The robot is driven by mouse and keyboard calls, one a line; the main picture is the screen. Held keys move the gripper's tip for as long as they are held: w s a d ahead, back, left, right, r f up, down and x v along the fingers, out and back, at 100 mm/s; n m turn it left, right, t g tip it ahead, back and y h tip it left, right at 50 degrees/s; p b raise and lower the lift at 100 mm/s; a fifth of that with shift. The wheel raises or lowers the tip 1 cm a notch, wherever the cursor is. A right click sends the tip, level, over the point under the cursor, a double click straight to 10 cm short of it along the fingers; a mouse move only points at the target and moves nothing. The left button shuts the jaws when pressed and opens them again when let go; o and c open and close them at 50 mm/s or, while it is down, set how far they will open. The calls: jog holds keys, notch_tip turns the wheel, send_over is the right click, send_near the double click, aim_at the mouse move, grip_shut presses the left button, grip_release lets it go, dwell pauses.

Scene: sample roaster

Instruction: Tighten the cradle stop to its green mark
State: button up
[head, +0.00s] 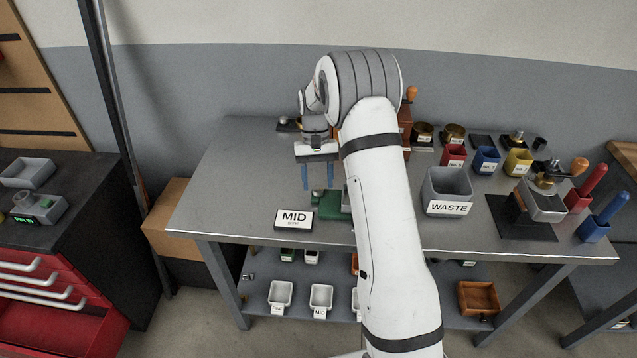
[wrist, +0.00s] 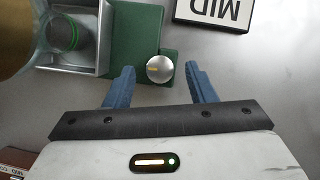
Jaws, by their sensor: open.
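The green cradle base (head: 330,207) sits on the metal table, partly hidden by my arm in the head view. In the wrist view, the base (wrist: 137,30) carries a round silver knob (wrist: 159,69), seemingly the cradle stop, with a short yellow line on its top. My gripper (head: 321,181) is open above the table. In the wrist view, the blue fingers of my gripper (wrist: 159,75) lie either side of the knob, with gaps on both sides. I cannot make out a green mark beside the knob.
A grey square holder (wrist: 101,62) with a green-ringed dark round part adjoins the base. A brassy round object fills the wrist view's upper left corner. The MID sign (head: 294,219) stands close by. The WASTE bin (head: 447,187) is right of my arm. The table's left side is clear.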

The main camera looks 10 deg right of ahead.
jog(key=v, duration=0.6)
jog(key=shift+r, duration=0.35)
jog(key=s+r+t, duration=0.2)
jog(key=s+r, duration=0.5)
jog(key=r, duration=0.1)
jog(key=s+r+n+t, duration=0.1)
jog(key=s+t, duration=0.4)
jog(key=s, duration=2)
jog(key=shift+a+r, duration=0.15)
jog(key=shift+r, duration=0.55)
